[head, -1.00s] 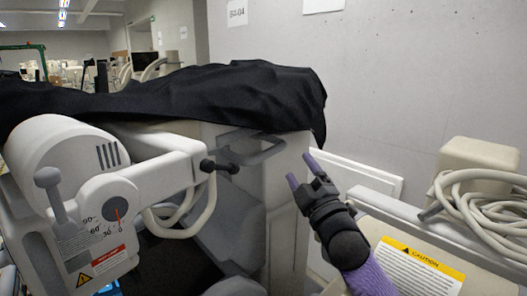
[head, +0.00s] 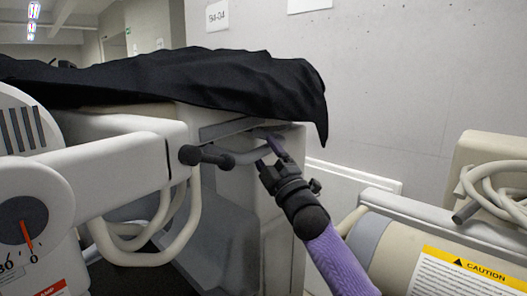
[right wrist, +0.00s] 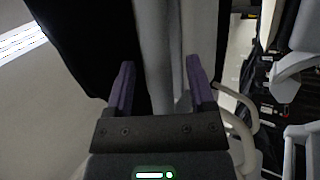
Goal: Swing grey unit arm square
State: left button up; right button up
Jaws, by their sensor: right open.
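The grey unit's arm (head: 110,168) reaches right from a round joint with an angle dial (head: 24,220). The dial's red pointer hangs near the 0 mark. A dark grip (head: 205,157) sticks out at the arm's right end. In the right wrist view the open fingers (right wrist: 160,75) stand on either side of a grey bar-like part (right wrist: 152,45); contact cannot be told. My left gripper is out of view.
A black cover (head: 170,78) drapes over the cart top and hangs at its right corner. Pale cables (head: 140,245) loop below the arm. A beige unit with a caution label (head: 465,275) and coiled hose (head: 495,185) stands right. A grey wall is behind.

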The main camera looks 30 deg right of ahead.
jog(key=shift+w+r, duration=0.4)
jog(key=shift+w, duration=0.1)
jog(key=shift+c, duration=0.3)
grip_shut()
jog(key=shift+f, duration=0.1)
dwell(0.7)
